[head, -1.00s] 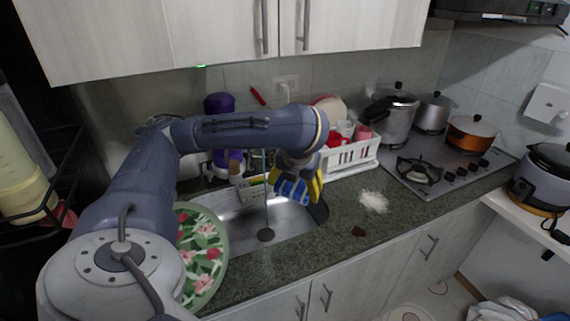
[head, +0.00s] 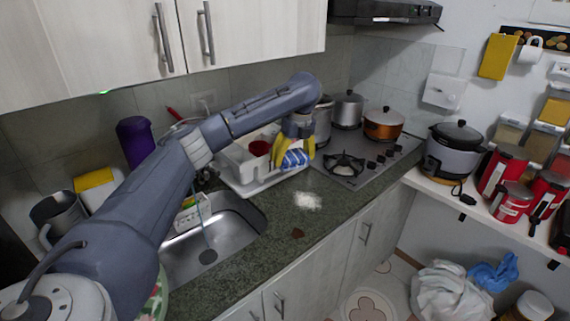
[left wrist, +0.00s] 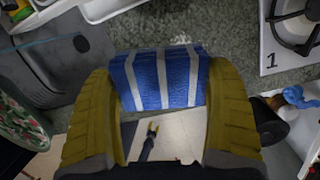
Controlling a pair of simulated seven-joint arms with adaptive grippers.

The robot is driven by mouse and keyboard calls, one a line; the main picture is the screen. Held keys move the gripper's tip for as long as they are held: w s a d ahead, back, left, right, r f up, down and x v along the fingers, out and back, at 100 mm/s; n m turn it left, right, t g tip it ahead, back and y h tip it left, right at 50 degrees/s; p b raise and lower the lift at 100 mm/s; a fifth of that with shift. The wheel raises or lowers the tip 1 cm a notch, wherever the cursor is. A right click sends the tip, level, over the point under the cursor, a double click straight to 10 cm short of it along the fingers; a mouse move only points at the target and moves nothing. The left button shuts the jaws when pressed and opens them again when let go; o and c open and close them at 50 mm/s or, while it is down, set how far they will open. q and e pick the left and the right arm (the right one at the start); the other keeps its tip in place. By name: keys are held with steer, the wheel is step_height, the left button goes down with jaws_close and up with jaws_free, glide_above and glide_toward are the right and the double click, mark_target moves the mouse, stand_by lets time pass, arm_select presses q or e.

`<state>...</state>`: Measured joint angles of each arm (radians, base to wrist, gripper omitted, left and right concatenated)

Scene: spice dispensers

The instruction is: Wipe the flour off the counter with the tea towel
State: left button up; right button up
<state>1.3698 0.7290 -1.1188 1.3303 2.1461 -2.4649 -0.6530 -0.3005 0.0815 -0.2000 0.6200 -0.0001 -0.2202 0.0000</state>
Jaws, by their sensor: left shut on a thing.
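The white flour (head: 307,201) lies in a small pile on the dark green granite counter (head: 330,213), in front of the stove. My left gripper (head: 292,160) is above the counter, up and to the left of the flour in the head view. It is shut on the blue and white striped tea towel (head: 296,158), which also shows between the yellow fingers in the left wrist view (left wrist: 163,80). My right gripper is not in view.
A small brown patch (head: 297,233) is on the counter near the front edge. The white dish rack (head: 240,168) stands behind the gripper, the steel sink (head: 225,240) is at left, and the stove (head: 372,160) with pots is at right.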

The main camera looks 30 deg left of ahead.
arm_select(q)
steer(key=shift+w+a+f+n+h, duration=0.4)
steer(key=shift+w+a+f+n, duration=0.6)
steer(key=shift+w+f, duration=0.3)
steer(key=shift+f, duration=0.05)
steer(key=shift+d+f+h, duration=0.15)
steer(key=shift+f+h, duration=0.05)
steer(key=shift+h, duration=0.3)
steer(key=shift+f, duration=2.25)
